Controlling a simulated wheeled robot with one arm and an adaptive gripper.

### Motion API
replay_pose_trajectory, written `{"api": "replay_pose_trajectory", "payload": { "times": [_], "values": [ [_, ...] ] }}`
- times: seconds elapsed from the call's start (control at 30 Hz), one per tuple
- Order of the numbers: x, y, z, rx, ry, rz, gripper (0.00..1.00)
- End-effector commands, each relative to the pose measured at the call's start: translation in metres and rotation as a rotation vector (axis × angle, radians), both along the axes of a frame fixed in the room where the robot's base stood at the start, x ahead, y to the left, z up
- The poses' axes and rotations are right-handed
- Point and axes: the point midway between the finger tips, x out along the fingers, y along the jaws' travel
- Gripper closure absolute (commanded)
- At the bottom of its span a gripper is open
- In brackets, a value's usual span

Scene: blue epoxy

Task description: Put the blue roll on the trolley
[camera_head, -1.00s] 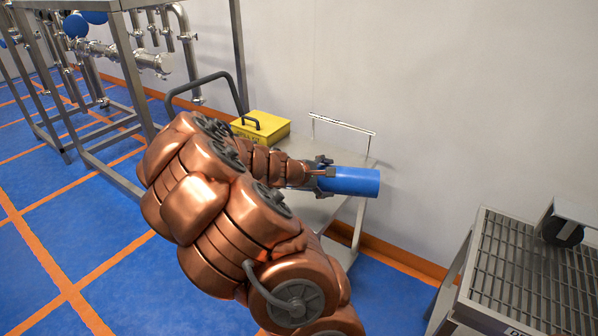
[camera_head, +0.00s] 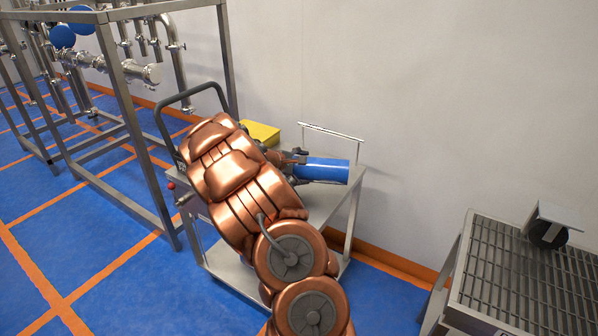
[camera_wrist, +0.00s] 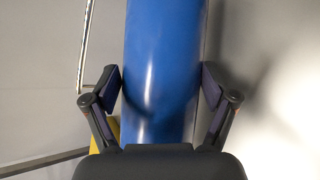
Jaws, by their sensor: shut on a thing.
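The blue roll (camera_head: 325,170) lies roughly level in the head view, its free end toward the right. My gripper (camera_head: 302,168) is shut on it near its left end. In the wrist view the roll (camera_wrist: 165,70) runs up between the two fingers of my gripper (camera_wrist: 160,95), which press on its sides. The trolley (camera_head: 345,205) is a grey metal cart with a dark push handle at its left. The roll is over the trolley's top at its back right. I cannot tell whether it touches the top. My copper arm hides much of the trolley.
A yellow box (camera_head: 262,133) stands on the trolley, partly behind my arm. A thin white rail (camera_head: 332,131) rises at the trolley's wall side. A steel pipe frame (camera_head: 130,110) stands left. A grated bench (camera_head: 515,280) with a wheeled item (camera_head: 548,230) is at right.

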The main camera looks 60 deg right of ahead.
Motion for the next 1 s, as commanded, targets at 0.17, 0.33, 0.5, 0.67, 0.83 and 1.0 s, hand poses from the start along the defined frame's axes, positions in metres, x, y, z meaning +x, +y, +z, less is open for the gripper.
{"api": "replay_pose_trajectory", "payload": {
  "times": [0.17, 0.33, 0.5, 0.67, 0.83, 1.0],
  "values": [
    [0.018, -0.012, -0.002, 0.001, -0.002, -0.002, 0.82],
    [0.027, -0.018, -0.004, 0.001, 0.001, -0.002, 0.82],
    [0.029, -0.02, -0.007, 0.001, 0.003, -0.003, 0.82],
    [0.028, -0.02, -0.025, 0.002, 0.005, -0.003, 0.82],
    [0.028, -0.02, -0.038, 0.0, 0.002, -0.003, 0.82],
    [0.029, -0.02, -0.038, -0.001, 0.001, -0.003, 0.82]
  ]
}}
